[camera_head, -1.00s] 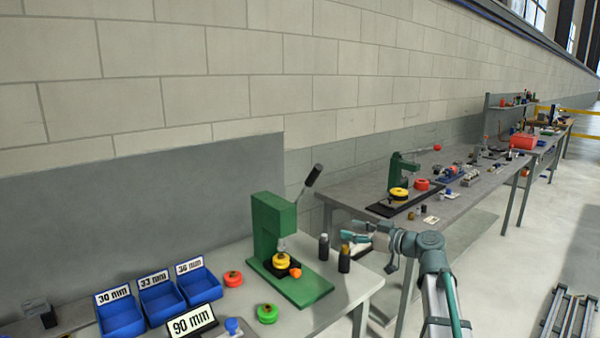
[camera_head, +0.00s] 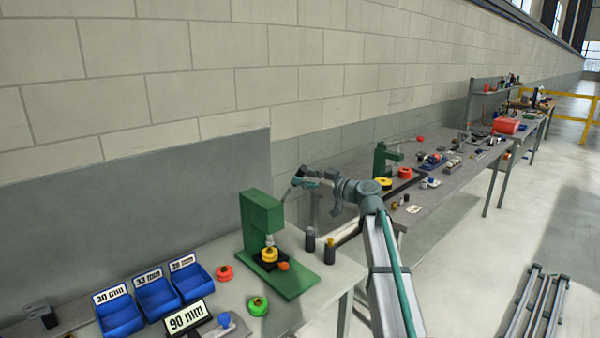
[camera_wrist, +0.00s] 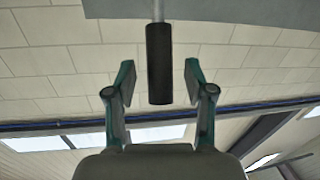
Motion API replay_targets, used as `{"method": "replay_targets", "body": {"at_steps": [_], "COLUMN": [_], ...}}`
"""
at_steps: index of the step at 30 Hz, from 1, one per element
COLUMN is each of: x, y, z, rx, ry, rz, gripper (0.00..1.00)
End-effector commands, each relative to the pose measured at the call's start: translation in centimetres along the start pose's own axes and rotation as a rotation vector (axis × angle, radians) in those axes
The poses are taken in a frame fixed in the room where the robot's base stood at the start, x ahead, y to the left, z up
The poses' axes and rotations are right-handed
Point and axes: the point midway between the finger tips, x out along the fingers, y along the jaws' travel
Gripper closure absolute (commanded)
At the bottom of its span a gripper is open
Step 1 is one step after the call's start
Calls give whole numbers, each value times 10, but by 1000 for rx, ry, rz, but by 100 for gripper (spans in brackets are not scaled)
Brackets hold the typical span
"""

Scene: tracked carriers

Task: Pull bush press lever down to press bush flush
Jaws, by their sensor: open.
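The green bush press (camera_head: 262,222) stands on the near bench. A yellow round part (camera_head: 269,255) sits under its ram, with a small orange piece (camera_head: 283,266) beside it. Whether the bush is flush is too small to tell. The lever points up and to the right; its handle is largely hidden behind my gripper (camera_head: 297,181) in the head view. In the wrist view, the black lever handle (camera_wrist: 160,62) on its grey rod appears between the two fingers of my gripper (camera_wrist: 160,78). The fingers are open, with a gap on each side of the handle.
Two dark bottles (camera_head: 310,240) stand right of the press. A second bench (camera_head: 440,200) carries another green press.

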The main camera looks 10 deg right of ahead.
Motion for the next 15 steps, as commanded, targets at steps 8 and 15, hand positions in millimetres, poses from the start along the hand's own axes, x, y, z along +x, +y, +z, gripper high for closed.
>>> {"method": "replay_targets", "body": {"at_steps": [8,15], "x": [21,21], "y": [0,0], "z": [0,1], "rx": [0,0], "ry": [0,0], "rz": [0,1], "gripper": [46,46]}}
